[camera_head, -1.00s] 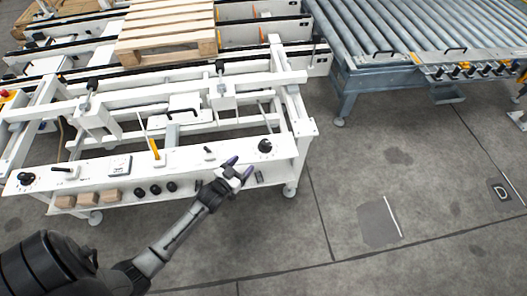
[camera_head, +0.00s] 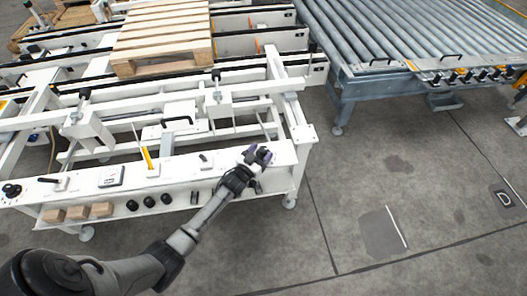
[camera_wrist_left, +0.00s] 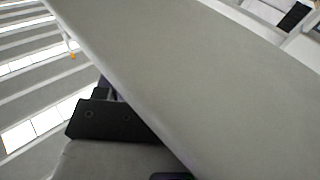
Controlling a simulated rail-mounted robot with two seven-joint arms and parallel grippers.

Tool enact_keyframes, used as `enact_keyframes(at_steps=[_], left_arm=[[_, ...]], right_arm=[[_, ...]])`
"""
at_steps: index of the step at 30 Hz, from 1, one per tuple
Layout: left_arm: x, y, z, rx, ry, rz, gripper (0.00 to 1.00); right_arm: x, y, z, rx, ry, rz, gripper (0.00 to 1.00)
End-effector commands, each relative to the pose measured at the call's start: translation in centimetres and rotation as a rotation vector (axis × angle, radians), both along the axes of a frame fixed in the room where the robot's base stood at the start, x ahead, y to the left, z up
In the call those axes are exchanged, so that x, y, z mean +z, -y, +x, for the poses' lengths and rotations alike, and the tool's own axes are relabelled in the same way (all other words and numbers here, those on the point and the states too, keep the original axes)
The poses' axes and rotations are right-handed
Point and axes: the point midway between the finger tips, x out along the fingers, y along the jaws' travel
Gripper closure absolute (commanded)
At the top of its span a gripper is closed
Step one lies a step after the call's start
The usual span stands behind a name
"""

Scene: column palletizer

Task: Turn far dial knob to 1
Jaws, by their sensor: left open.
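A white control panel (camera_head: 227,169) runs along the front of the white palletizer frame. In the head view my left gripper (camera_head: 257,154) is at the panel's right end, with its dark purple fingertips open. They cover the spot of the black dial knob there, so its pointer and marks are hidden. I cannot tell whether the fingers touch the knob. Another black dial knob (camera_head: 12,190) sits at the panel's left end. The left wrist view shows mostly a large grey surface and a black gripper part (camera_wrist_left: 108,120), with no knob visible. My right gripper is not in view.
A small black switch (camera_head: 205,160), an orange-yellow handle (camera_head: 148,157) and a grey box (camera_head: 111,176) are on the panel. Wooden blocks (camera_head: 77,212) lie on the shelf below. A roller conveyor (camera_head: 430,40) stands at the right. The floor in front is clear.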

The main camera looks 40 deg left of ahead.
Motion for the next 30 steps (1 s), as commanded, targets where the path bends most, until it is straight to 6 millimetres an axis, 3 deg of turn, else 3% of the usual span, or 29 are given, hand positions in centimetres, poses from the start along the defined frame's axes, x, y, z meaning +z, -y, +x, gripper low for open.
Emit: enact_keyframes(at_steps=[6, 17, 30], left_arm=[[-0.1, -0.1, 1.5, 0.000, -0.001, 0.001, 0.37], [0.0, -0.2, 1.8, 0.000, -0.001, 0.001, 0.37], [0.0, -0.2, 1.8, 0.000, -0.001, 0.001, 0.77]], right_arm=[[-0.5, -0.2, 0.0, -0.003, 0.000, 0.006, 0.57], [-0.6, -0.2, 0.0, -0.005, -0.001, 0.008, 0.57], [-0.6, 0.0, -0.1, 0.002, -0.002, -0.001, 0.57]])
